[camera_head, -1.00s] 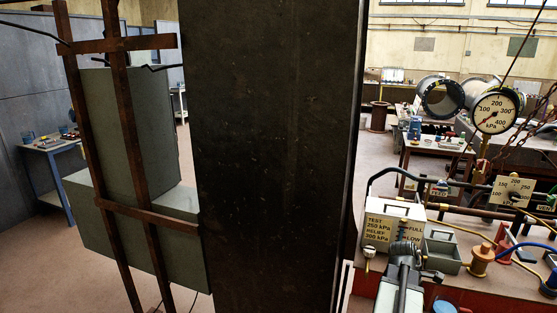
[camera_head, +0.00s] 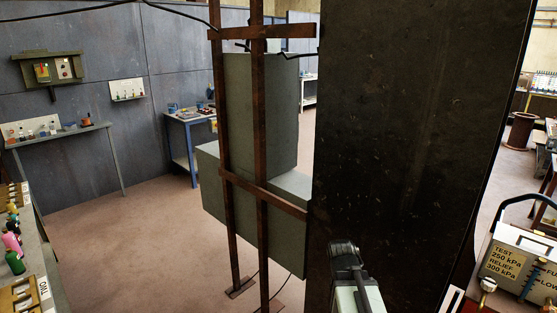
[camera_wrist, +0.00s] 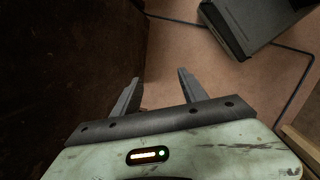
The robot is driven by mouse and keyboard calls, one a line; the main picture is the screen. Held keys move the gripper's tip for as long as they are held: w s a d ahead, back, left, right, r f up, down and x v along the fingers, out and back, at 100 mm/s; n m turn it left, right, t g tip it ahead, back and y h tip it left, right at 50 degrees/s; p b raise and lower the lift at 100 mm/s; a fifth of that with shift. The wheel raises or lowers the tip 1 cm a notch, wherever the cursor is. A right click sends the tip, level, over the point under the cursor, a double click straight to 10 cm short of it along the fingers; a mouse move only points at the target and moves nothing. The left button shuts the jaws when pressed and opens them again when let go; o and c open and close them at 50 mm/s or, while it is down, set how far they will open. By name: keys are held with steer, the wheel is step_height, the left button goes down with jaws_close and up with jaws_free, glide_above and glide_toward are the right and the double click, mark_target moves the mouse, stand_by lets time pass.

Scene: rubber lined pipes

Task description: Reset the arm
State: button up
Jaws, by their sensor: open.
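My gripper shows in the wrist view (camera_wrist: 158,92) with its two dark fingers apart and nothing between them. Past the fingers lie bare brown floor and a dark panel on the left. In the head view my arm shows at the bottom centre in front of a tall dark pillar (camera_head: 420,140); the fingers cannot be made out there.
The pillar stands close, beside a rusty brown frame (camera_head: 262,150) and a grey-green cabinet (camera_head: 275,110). A test box (camera_head: 515,262) is at the lower right. A dark box (camera_wrist: 250,22) and a cable lie on the floor. Open floor (camera_head: 130,240) spreads left.

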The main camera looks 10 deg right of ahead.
steer(key=s+a+m+y, duration=0.1)
steer(key=a+m+y, duration=0.1)
steer(key=a+m, duration=0.9)
steer(key=shift+a+f+m, duration=0.2)
steer(key=shift+a+m, duration=0.2)
steer(key=shift+m, duration=0.1)
